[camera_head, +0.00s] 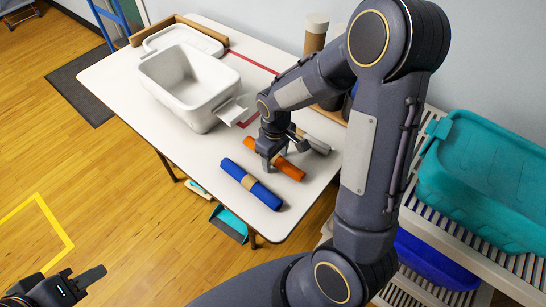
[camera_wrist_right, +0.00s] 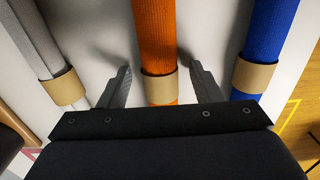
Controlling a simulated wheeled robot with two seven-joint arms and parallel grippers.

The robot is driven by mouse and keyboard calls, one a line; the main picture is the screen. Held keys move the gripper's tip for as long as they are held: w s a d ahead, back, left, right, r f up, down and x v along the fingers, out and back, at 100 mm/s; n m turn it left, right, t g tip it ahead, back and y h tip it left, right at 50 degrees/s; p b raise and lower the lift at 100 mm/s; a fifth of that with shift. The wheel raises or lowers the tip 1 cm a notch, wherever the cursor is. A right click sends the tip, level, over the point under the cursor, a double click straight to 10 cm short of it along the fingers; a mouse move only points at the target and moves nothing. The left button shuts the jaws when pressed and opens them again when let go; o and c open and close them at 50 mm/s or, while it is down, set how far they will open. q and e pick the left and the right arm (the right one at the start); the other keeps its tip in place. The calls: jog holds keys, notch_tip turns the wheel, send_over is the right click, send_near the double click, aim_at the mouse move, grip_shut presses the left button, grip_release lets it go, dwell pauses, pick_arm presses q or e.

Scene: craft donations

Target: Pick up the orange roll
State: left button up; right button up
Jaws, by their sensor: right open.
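The orange roll (camera_head: 285,167) lies on the white table between a blue roll (camera_head: 251,184) and a grey roll (camera_head: 315,144). A tan paper band wraps its middle. My right gripper (camera_head: 272,161) is open and low over it. In the right wrist view, its two fingers (camera_wrist_right: 161,86) stand on either side of the orange roll (camera_wrist_right: 155,35) near the tan band, with gaps visible to both sides. The blue roll (camera_wrist_right: 269,40) is outside the right finger and the grey roll (camera_wrist_right: 48,55) outside the left. My left gripper (camera_head: 78,284) is away from the table, lower left; its jaw opening is unclear.
A white bin (camera_head: 212,98) with a tag stands on the table, with a white lid (camera_head: 185,38) behind it. A tall tan-lidded container (camera_head: 316,32) stands at the back. A teal bin (camera_head: 485,180) rests on a slatted rack at right. The table's front edge is close to the blue roll.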

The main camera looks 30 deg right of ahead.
jog(key=c, duration=1.1)
jog(key=shift+o, duration=0.2)
